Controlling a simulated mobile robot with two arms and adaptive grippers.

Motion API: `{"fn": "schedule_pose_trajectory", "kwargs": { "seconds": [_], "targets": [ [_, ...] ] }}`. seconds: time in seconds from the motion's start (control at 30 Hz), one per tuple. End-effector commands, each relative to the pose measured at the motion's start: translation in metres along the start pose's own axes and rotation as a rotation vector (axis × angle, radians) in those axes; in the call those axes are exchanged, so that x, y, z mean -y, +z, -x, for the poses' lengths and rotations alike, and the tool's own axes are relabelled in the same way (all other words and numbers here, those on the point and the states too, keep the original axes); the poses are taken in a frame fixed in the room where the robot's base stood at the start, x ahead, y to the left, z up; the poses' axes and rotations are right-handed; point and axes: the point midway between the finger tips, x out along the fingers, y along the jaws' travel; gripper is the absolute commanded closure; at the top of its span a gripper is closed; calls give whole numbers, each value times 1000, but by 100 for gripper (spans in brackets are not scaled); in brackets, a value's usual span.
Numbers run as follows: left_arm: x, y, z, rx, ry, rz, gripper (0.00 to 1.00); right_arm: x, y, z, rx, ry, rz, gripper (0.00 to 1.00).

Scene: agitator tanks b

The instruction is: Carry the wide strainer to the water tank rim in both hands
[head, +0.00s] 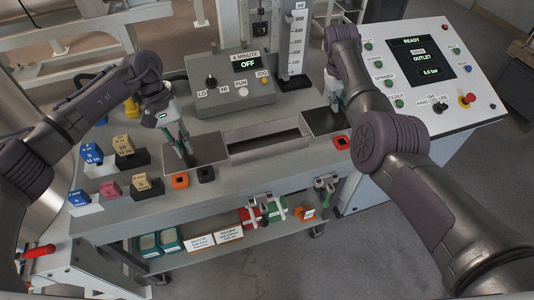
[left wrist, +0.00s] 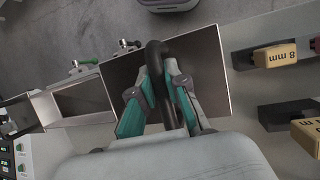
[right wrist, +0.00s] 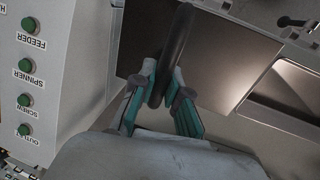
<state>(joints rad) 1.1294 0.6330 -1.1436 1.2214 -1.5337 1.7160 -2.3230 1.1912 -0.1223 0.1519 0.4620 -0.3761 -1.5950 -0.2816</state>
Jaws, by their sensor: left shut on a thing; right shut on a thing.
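The wide strainer (head: 262,151) is a long grey metal trough with a flat dark plate at each end, lying across the middle of the bench top. I cannot tell whether it rests on the bench or hangs just above it. My left gripper (head: 184,149) is shut on the black handle (left wrist: 155,60) over its left plate. My right gripper (head: 335,110) is shut on the other black handle (right wrist: 178,50) over its right plate; the arm partly hides this end. The water tank rim cannot be made out for certain.
A grey control box (head: 230,85) stands behind the strainer, with a scale post (head: 296,45) beside it. Labelled blocks (head: 125,147) stand on the bench's left. A sloped panel (head: 425,75) stands at right. Taps (head: 265,203) stick out at the front edge, above a lower shelf.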

Motion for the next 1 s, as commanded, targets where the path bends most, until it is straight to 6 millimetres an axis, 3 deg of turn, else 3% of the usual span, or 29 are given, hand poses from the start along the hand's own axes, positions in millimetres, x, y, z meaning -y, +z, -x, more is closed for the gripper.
{"fn": "schedule_pose_trajectory", "kwargs": {
  "seconds": [0.47, 1.0],
  "targets": [
    [0, 4, 2, -1, 3, -1, 100, 0, 2, 3, -1, 1, 0, 100],
    [5, 34, 9, -2, 2, -2, 100, 5, 28, 21, -2, 1, -1, 100]
  ]
}}
